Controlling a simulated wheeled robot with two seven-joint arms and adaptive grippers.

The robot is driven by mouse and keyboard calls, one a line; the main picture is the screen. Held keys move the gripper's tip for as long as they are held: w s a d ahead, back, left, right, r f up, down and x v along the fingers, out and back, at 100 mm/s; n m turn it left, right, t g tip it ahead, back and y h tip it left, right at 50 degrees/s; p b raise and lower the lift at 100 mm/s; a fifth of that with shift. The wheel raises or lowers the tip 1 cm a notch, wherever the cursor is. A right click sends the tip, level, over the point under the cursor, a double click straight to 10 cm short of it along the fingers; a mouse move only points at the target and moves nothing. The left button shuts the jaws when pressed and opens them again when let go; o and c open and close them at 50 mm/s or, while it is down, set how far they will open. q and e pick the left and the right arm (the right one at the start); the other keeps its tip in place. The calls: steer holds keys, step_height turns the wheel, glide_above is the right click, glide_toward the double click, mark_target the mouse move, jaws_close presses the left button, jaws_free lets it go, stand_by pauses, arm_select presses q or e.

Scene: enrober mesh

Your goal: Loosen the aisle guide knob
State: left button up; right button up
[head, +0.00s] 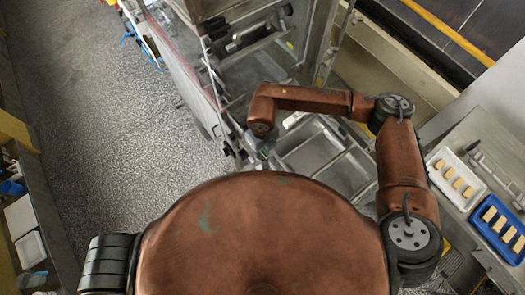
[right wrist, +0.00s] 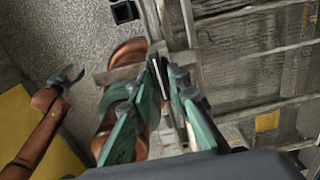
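My right gripper shows in the right wrist view (right wrist: 165,72) with teal fingers and dark tips close together over a metal rail (right wrist: 180,30) of the machine. A small dark shape is at the tips; I cannot tell whether it is the knob or whether the fingers grip it. In the head view the right gripper (head: 262,150) is small, below the copper wrist, at the machine's near edge. The aisle guide knob cannot be made out clearly. My left gripper (right wrist: 66,78) shows at the left of the right wrist view, over the floor, its fingers apart and empty.
The steel machine (head: 275,45) has a clear panel on its aisle side and shallow metal trays (head: 315,150) near me. A white tray (head: 455,180) and a blue tray (head: 496,228) with tan pieces lie on the right counter. The grey floor (head: 110,130) at left is open.

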arm_select(q)
steer(key=shift+w, duration=0.15)
arm_select(e)
jaws_close()
arm_select(q)
steer(key=shift+f, duration=0.1)
